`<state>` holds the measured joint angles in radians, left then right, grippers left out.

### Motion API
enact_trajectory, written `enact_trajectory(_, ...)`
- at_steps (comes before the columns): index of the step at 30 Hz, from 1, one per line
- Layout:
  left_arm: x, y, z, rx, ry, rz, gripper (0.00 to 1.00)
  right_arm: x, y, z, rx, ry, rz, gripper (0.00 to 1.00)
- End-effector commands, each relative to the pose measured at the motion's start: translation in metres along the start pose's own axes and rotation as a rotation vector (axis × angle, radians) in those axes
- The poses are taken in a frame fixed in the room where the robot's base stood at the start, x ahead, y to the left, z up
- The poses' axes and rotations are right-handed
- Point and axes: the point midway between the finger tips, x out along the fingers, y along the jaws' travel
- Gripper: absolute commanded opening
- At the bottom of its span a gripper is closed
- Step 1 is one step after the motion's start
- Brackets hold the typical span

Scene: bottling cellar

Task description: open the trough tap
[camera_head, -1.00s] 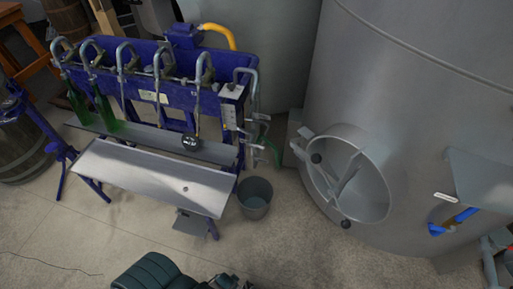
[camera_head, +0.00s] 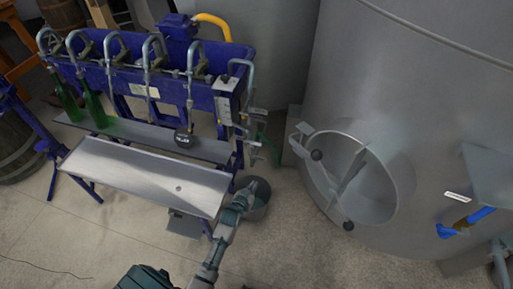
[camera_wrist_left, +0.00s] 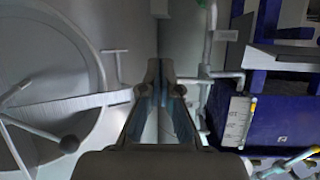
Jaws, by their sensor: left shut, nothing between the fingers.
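The blue trough (camera_head: 178,88) of the bottle filler stands left of the big steel tank. Grey pipework (camera_head: 253,147) that looks like the trough tap hangs at its right end; its lever cannot be made out clearly. My left gripper (camera_head: 248,187) is shut and empty, in front of and below this pipework, over the bucket, apart from the trough. In the left wrist view the shut fingers (camera_wrist_left: 160,72) point forward, with grey pipes (camera_wrist_left: 214,73) to their right and the blue trough end (camera_wrist_left: 277,120) further right. My right gripper is not in view.
A grey bucket (camera_head: 261,208) stands on the floor below the trough end. The steel tank (camera_head: 420,110) with its round hatch (camera_head: 350,180) is at right. A metal shelf (camera_head: 145,175) runs along the filler front. Two green bottles (camera_head: 95,107) stand at the left spouts.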

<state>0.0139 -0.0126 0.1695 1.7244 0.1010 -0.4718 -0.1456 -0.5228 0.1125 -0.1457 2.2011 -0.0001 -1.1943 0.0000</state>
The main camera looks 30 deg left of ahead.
Motion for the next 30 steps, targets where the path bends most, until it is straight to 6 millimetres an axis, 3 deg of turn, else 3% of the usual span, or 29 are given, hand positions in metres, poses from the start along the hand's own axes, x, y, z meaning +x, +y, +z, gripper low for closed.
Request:
enact_trajectory(1,0.007,-0.011,-0.026,-0.018,0.079,-0.026,0.00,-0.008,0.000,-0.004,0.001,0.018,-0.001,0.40)
enact_trajectory(4,0.009,-0.030,-0.075,-0.040,0.209,-0.070,0.00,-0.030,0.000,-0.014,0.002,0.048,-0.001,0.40)
enact_trajectory(9,0.004,-0.050,-0.118,-0.060,0.327,-0.114,0.00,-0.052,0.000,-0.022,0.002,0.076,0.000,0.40)
enact_trajectory(23,0.006,-0.053,-0.127,-0.062,0.344,-0.120,0.00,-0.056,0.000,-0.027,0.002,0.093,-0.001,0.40)
enact_trajectory(30,0.040,-0.057,-0.136,-0.062,0.342,-0.119,0.00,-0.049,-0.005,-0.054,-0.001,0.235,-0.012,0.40)
